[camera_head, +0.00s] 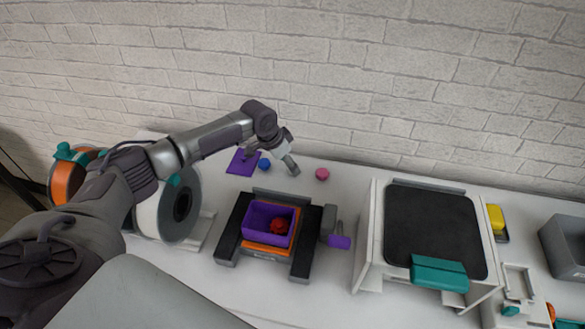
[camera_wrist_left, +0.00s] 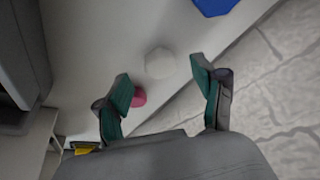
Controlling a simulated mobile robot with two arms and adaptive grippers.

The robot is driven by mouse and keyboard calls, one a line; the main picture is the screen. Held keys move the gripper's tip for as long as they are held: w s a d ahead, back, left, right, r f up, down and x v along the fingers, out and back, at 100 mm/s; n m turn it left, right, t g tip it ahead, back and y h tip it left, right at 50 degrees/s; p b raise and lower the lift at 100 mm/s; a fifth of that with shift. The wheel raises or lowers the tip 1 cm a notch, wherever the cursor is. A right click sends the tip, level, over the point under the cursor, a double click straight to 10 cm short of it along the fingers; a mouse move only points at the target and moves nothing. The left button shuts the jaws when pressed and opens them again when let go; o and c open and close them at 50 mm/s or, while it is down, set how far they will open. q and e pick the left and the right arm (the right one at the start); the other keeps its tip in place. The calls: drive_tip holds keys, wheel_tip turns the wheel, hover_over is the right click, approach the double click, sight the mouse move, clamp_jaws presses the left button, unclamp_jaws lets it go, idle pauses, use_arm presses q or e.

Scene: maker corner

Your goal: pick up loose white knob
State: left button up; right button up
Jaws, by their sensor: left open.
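The loose white knob (camera_wrist_left: 159,62) is a pale, faceted round piece lying on the white table top in the left wrist view. It lies between and a little beyond the fingertips of my left gripper (camera_wrist_left: 162,80), which is open and empty. In the head view my left gripper (camera_head: 289,164) is low over the back of the table, between the blue and pink knobs. I cannot make out the white knob there. My right gripper is not in view.
A pink knob (camera_head: 322,173) and a blue knob (camera_head: 264,164) lie close by; the pink one (camera_wrist_left: 139,97) shows beside one finger. A purple plate (camera_head: 240,164), a purple box (camera_head: 258,210) holding a red knob (camera_head: 279,226), and a brick wall (camera_head: 400,80) surround the spot.

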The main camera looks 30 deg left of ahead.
use_arm(q)
drive_tip(key=shift+x, duration=1.6)
drive_tip(key=shift+r, duration=0.1)
drive_tip(key=c, duration=0.9)
drive_tip(key=shift+r, duration=0.1)
